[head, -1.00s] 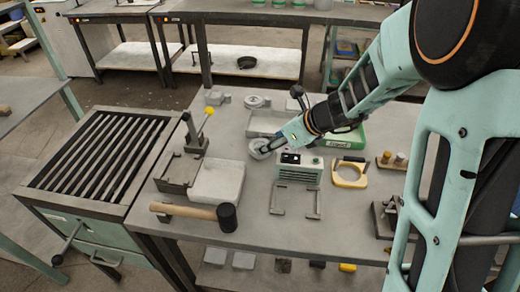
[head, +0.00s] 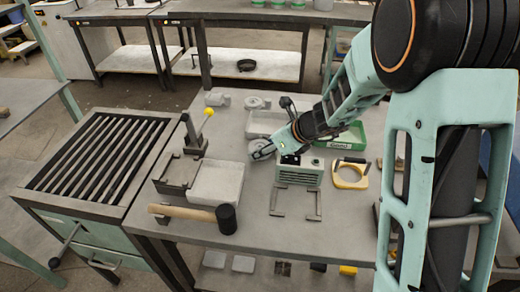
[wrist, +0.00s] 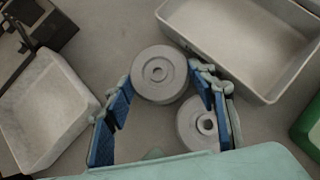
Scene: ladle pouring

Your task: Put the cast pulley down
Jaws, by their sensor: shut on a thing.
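The cast pulley (wrist: 158,72) is a grey disc with a raised hub and a centre hole. In the wrist view it sits between the fingertips of my gripper (wrist: 160,84), which is shut on it. In the head view my gripper (head: 259,151) points left over the middle of the table (head: 255,225), and the pulley (head: 254,145) is partly hidden by the fingers. I cannot tell whether it touches the tabletop. A second similar disc (wrist: 198,125) lies beside the right finger in the wrist view, partly covered by my gripper.
A pale block-like tray (head: 216,182) stands left of my gripper, and a grey tray (wrist: 240,45) behind it. A mallet (head: 190,213) lies at the front.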

